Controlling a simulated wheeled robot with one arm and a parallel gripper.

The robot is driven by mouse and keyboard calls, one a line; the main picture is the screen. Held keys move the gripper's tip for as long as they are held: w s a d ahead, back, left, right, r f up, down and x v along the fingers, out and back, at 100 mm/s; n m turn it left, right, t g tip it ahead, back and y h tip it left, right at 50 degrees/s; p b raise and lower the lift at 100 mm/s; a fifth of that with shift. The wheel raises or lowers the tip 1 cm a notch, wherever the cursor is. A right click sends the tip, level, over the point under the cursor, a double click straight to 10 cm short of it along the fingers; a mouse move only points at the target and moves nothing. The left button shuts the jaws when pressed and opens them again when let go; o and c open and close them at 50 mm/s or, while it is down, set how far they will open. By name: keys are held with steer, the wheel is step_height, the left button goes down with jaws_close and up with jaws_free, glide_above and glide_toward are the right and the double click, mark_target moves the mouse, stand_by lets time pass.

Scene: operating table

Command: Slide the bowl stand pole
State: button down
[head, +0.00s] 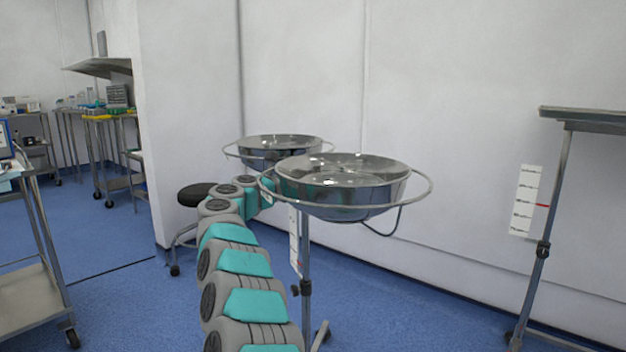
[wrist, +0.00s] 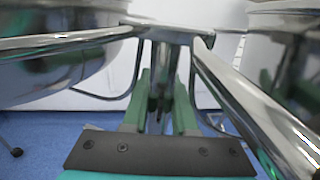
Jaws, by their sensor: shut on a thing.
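The bowl stand carries two shiny steel bowls in ring holders, a near bowl (head: 345,185) and a far bowl (head: 270,150). Its upright pole (head: 306,262) drops below the near bowl to a dark clamp knob and a foot. My arm reaches up to the stand from the left, and its end is partly hidden behind the near bowl in the head view. In the wrist view my gripper (wrist: 162,80) has its green fingers shut around the pole (wrist: 160,58), just under the metal bracket (wrist: 165,30) where the ring arms meet. A bowl shows on each side.
A white scale strip (head: 294,240) stands beside the pole. A tray stand (head: 543,250) with its own scale strip (head: 526,200) is at the right. A black stool (head: 196,194) is behind my arm. A trolley (head: 35,290) stands at the left. The wall is close behind the bowls.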

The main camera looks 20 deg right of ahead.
steer(key=shift+f+b, duration=0.95)
steer(key=shift+f, duration=0.8)
steer(key=c, duration=0.7)
jaws_free()
steer(key=v, duration=0.7)
steer(key=shift+a+b, duration=0.4)
steer(key=shift+b, duration=0.05)
steer(key=shift+s, duration=0.15)
